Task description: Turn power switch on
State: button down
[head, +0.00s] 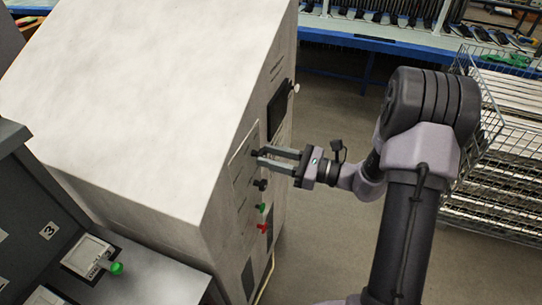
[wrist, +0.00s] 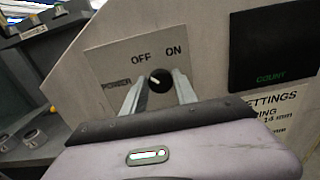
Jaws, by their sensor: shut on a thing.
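The power switch (wrist: 160,80) is a round black knob on a light panel (wrist: 104,65) marked POWER, OFF and ON in the wrist view. Its pale pointer line appears to slant up and left, towards OFF. My gripper (wrist: 158,90) has one finger on each side of the knob and is shut on it. In the head view my gripper (head: 257,156) reaches left to the side of the big white cabinet (head: 130,90); its fingertips mostly hide the switch there.
Below the switch on the cabinet are a black knob (head: 261,184), a green button (head: 262,208) and a red knob (head: 263,227). A dark display (wrist: 275,45) is beside the panel. A wire rack (head: 500,150) stands at right. Open floor (head: 335,235) lies beside the cabinet.

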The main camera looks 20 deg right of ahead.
jog(key=m+p, duration=0.3)
jog(key=p, duration=0.1)
jog(key=shift+r+m, duration=0.2)
jog(key=shift+m, duration=0.2)
jog(key=m+p, duration=0.4)
jog(key=shift+w+m, duration=0.1)
jog(key=shift+m, duration=0.2)
jog(key=m+p, duration=0.3)
jog(key=m, duration=0.1)
jog(key=shift+d+f+p, duration=0.1)
jog(key=shift+f+p, duration=0.05)
jog(key=shift+p, duration=0.15)
jog(key=shift+f+m+p, duration=0.15)
jog(key=shift+m+p, duration=0.45)
jog(key=shift+m, duration=0.75)
jog(key=shift+f+m+p, duration=0.1)
jog(key=shift+m+p, duration=0.5)
jog(key=shift+m, duration=0.75)
jog(key=c, duration=1)
grip_release()
